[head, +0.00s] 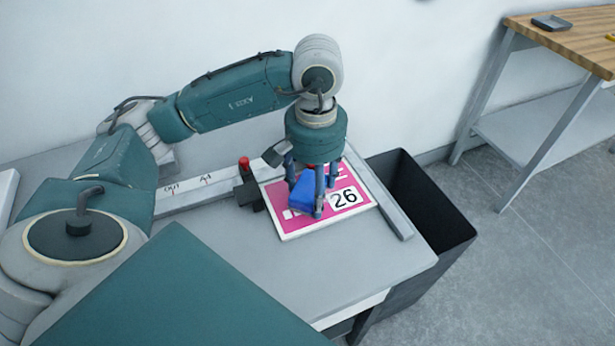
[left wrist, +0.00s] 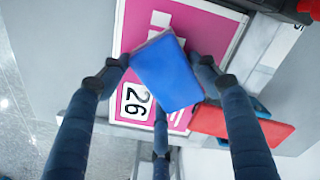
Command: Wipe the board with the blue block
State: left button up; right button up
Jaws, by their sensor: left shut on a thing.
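The board (head: 292,227) is a pink panel with a white border and a white label reading 26, lying on the grey table. My left gripper (head: 312,203) points down over it, with its fingers shut on the blue block (head: 303,194). In the left wrist view the blue block (left wrist: 166,72) sits between the fingers in front of the pink board (left wrist: 193,22), covering its middle. The block looks at or just above the board's surface; I cannot tell whether they touch. My right gripper is not in view.
A black stop with a red knob (head: 244,164) stands at the board's left corner. A metal rail (head: 376,198) runs along its right side. A dark bin (head: 440,215) stands beyond the table's right edge. A wooden-topped bench (head: 570,35) is at the far right.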

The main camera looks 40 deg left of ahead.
aim_at(343, 187)
pick_arm(q)
jog(key=shift+w+d+b, duration=0.2)
jog(key=shift+w+d, duration=0.25)
jog(key=shift+w, duration=0.35)
jog(key=shift+w+d+b, duration=0.2)
jog(key=shift+w+d, duration=0.25)
jog(key=shift+w, duration=0.35)
jog(key=c, duration=0.4)
jog(key=shift+w+d+b, duration=0.25)
jog(key=shift+w+d, duration=0.05)
jog(key=shift+w, duration=0.3)
jog(key=shift+w+d+b, duration=0.25)
jog(key=shift+w, duration=0.35)
jog(key=shift+c, duration=0.2)
jog(key=shift+w+f, duration=0.2)
jog(key=shift+w, duration=0.2)
jog(key=shift+d, duration=0.1)
jog(key=shift+s, duration=0.1)
jog(key=shift+d+r+p, duration=0.15)
jog(key=shift+r+p, duration=1.25)
jog(key=shift+r, duration=1.7)
